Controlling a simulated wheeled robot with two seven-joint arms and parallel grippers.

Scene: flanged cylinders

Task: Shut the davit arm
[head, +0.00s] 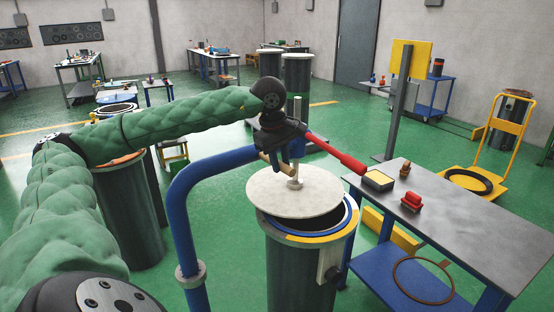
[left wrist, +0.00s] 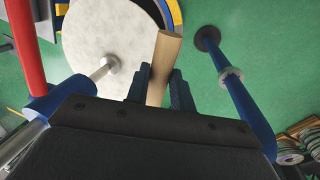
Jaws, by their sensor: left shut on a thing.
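The davit arm (head: 190,190) is a blue bent pipe rising beside a dark flanged cylinder (head: 300,265) and reaching over it. A pale round lid (head: 265,192) hangs under its end by a light rod (head: 294,183). The lid is offset left over the cylinder, leaving a crescent of the mouth uncovered at right. My left gripper (head: 279,155) is at the arm's end above the lid. It is shut on a tan wooden handle, which shows between its fingers in the left wrist view (left wrist: 165,62). A red bar (head: 335,152) extends right from the arm's end. My right gripper is out of view.
A grey-topped table (head: 460,215) stands close at right with a yellow-topped box (head: 378,180) and red part (head: 411,201). Another dark cylinder (head: 130,215) stands at left behind my arm. Green floor is open behind.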

